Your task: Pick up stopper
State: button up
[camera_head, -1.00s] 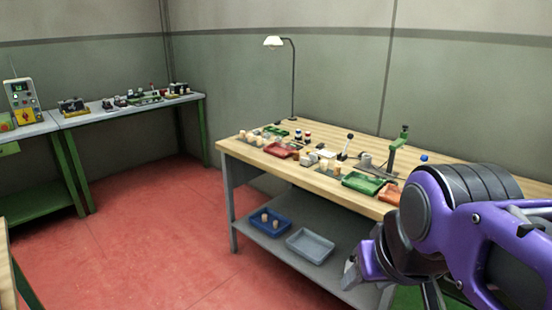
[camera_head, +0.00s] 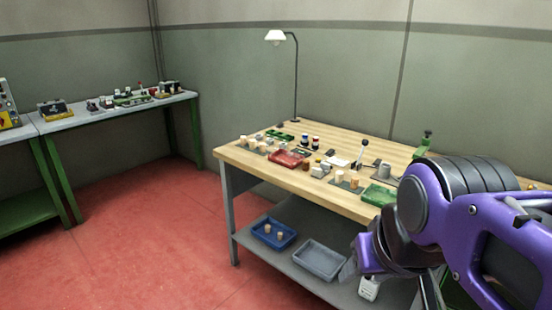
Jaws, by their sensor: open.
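Several small tan cork stoppers (camera_head: 250,143) stand on a dark mat near the left end of the wooden workbench (camera_head: 285,178). More stoppers (camera_head: 338,176) stand on another dark mat near the bench's front edge. Two stoppers (camera_head: 267,229) are in the blue tray on the lower shelf. My gripper (camera_head: 352,272) is at the lower right, in front of the bench and below its top. It is open, apart from every stopper, and partly hidden by my purple arm.
A red tray (camera_head: 287,159) and a green tray (camera_head: 378,195) sit on the bench. A lamp (camera_head: 294,80) rises at its back. A blue tray (camera_head: 274,233) and a grey tray (camera_head: 318,260) lie on the lower shelf. The red floor (camera_head: 150,245) at left is clear.

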aim_at(306, 163)
jog(key=i+j, duration=0.3)
jog(key=i, duration=0.15)
jog(key=i+j+z, duration=0.1)
jog(key=i+j, duration=0.2)
jog(key=i, duration=0.1)
